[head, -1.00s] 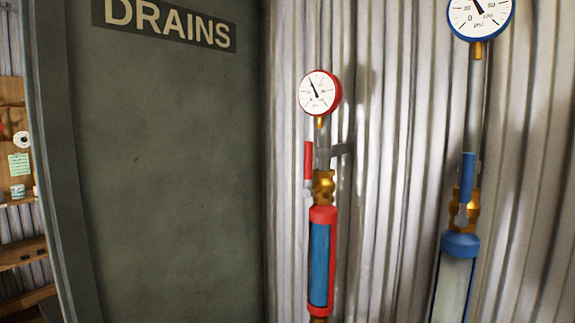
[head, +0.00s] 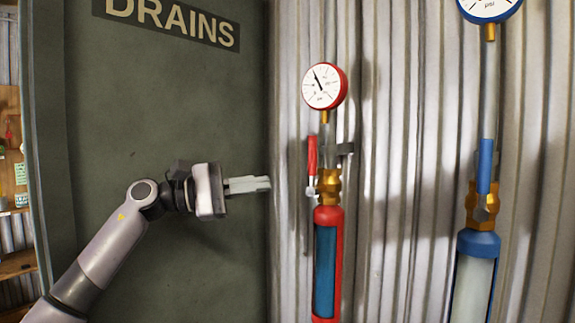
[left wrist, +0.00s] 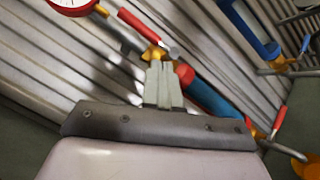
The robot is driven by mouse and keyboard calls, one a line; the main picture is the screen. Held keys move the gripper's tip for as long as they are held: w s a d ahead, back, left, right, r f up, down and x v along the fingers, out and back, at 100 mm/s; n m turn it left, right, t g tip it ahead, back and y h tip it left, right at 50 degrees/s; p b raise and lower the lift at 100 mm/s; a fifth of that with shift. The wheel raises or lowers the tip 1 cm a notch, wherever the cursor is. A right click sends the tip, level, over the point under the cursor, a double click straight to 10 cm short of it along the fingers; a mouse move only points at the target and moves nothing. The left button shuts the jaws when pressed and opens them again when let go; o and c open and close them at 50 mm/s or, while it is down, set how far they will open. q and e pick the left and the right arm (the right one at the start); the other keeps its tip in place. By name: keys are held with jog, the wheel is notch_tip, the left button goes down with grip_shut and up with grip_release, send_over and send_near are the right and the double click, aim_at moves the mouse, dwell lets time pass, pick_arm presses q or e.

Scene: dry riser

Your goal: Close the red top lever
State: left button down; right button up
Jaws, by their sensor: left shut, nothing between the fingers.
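The red top lever (head: 312,155) stands upright beside the brass valve (head: 328,186) on the red pipe, under the red-rimmed gauge (head: 325,86). In the left wrist view the red lever (left wrist: 138,24) shows beyond the fingers, near the top. My left gripper (head: 268,184) is shut and empty, to the left of the lever and slightly lower in the picture, apart from it. Its closed fingers also show in the left wrist view (left wrist: 161,72). My right gripper is not in view.
A blue lever (head: 485,165) and blue-collared pipe (head: 478,245) stand to the right. A lower red lever (left wrist: 280,120) shows in the left wrist view. A dark green DRAINS panel (head: 150,110) lies behind my left arm. Corrugated wall (head: 405,180) backs the pipes.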

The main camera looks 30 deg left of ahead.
aim_at(312, 156)
pick_arm(q)
jog(key=s+a+r+m+t+y, duration=0.1)
jog(key=s+a+r+m+y, duration=0.1)
jog(key=a+r+m, duration=0.3)
jog(key=w+d+n+p, duration=0.1)
jog(key=w+d+p, duration=0.1)
jog(key=w+d, duration=0.5)
jog(key=shift+d+r+y+p, duration=0.25)
jog(key=shift+d+y+p, duration=0.1)
jog(key=shift+d, duration=0.9)
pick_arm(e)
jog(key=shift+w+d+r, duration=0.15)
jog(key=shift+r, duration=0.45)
pick_arm(q)
jog(key=shift+d+r, duration=0.1)
jog(key=shift+r, duration=0.05)
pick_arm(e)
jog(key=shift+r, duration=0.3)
